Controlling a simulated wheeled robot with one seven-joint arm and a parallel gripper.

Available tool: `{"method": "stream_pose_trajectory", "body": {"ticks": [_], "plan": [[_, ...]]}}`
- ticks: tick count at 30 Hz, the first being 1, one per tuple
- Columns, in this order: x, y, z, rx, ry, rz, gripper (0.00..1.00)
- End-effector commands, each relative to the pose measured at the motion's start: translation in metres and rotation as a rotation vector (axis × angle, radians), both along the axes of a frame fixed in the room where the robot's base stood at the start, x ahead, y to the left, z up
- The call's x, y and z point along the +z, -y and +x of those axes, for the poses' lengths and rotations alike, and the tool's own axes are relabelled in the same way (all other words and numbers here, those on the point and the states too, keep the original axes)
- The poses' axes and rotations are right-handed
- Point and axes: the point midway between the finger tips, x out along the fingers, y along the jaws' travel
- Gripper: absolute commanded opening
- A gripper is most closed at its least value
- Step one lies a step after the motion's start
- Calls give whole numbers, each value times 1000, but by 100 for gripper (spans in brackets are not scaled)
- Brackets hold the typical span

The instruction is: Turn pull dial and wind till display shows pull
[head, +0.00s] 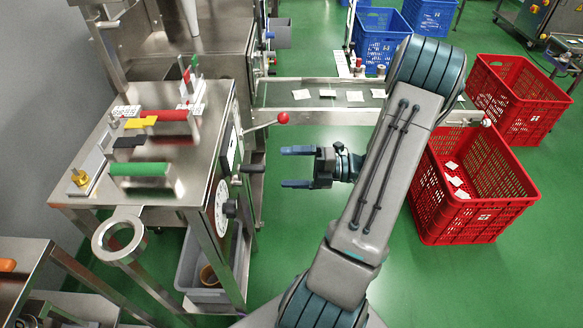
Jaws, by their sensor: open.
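A steel machine table (185,190) stands at the left. Its side panel carries a round white dial (221,196) with a black knob (229,208) at its edge. Above the dial is a pale panel (232,150), seen at a steep angle; I cannot read anything on it. A black handle (252,168) sticks out of the panel between them. A lever with a red ball (283,118) sticks out higher up. My gripper (283,167) is open and empty, with its fingers pointing left towards the black handle and apart from it.
Red, yellow, black and green pieces (142,169) lie on the tabletop. A steel ring (119,236) juts from its front. A grey bin (190,270) stands below. A conveyor (305,94) with teabags runs behind my arm. Red crates (470,190) stand right, blue crates (378,35) behind.

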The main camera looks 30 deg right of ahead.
Motion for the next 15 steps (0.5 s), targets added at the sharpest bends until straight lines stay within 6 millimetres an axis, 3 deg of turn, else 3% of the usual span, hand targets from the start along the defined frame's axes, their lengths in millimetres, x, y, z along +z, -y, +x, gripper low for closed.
{"method": "stream_pose_trajectory", "body": {"ticks": [15], "plan": [[-3,-49,32,5,2,-6,100]]}}
